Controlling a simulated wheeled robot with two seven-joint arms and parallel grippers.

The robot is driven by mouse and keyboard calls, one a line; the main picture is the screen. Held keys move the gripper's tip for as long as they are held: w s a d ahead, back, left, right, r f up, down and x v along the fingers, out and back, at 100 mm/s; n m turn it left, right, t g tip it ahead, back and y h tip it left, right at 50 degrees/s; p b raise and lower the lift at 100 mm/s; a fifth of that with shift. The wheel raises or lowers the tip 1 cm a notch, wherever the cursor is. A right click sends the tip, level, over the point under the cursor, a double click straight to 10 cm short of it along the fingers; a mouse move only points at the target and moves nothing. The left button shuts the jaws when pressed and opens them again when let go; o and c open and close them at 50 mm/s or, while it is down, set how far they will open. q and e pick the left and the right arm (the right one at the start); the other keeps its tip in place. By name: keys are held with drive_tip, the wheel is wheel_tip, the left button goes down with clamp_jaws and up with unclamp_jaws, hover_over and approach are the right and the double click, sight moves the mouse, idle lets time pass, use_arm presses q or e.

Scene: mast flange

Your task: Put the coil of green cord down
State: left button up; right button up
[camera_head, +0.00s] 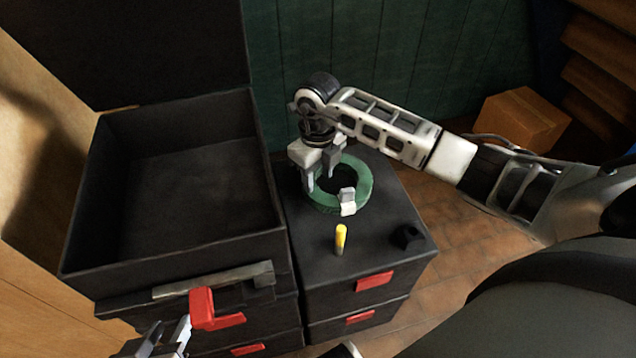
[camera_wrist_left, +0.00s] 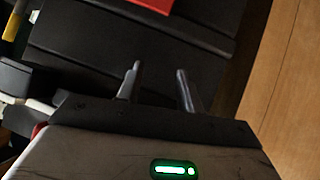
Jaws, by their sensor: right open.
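The coil of green cord (camera_head: 357,181) is a ring with a pale grey clip on its near side. It appears to lie flat on the black cabinet top (camera_head: 385,215). My right gripper (camera_head: 322,180) is open, pointing down at the coil's left side, with one finger by its left rim. Whether the fingers touch the coil I cannot tell. My left gripper (camera_head: 168,335) is low at the bottom left, in front of the drawers, away from the coil. In the left wrist view its two fingers (camera_wrist_left: 158,70) stand apart with nothing between them.
A yellow-topped upright piece (camera_head: 341,238) and a small black knob-like object (camera_head: 408,237) stand on the cabinet top near the coil. A large open black box (camera_head: 185,235) stands to the left. A red handle (camera_head: 207,308) is close to my left gripper. A cardboard box (camera_head: 520,120) is behind right.

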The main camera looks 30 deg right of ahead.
use_arm(q)
drive_tip(key=shift+s+a+r+p, duration=0.15)
drive_tip(key=shift+a+r+p, duration=0.1)
drive_tip(key=shift+r, duration=0.4)
drive_tip(key=shift+s+a+r+p, duration=0.1)
drive_tip(key=shift+a+r+p, duration=0.1)
drive_tip(key=shift+r, duration=0.4)
use_arm(e)
wheel_tip(320, 180, up, 7)
use_arm(q)
drive_tip(key=shift+s, duration=0.1)
use_arm(e)
drive_tip(key=shift+f, duration=0.1)
use_arm(q)
drive_tip(key=shift+d+f, duration=0.15)
drive_tip(key=shift+d, duration=0.05)
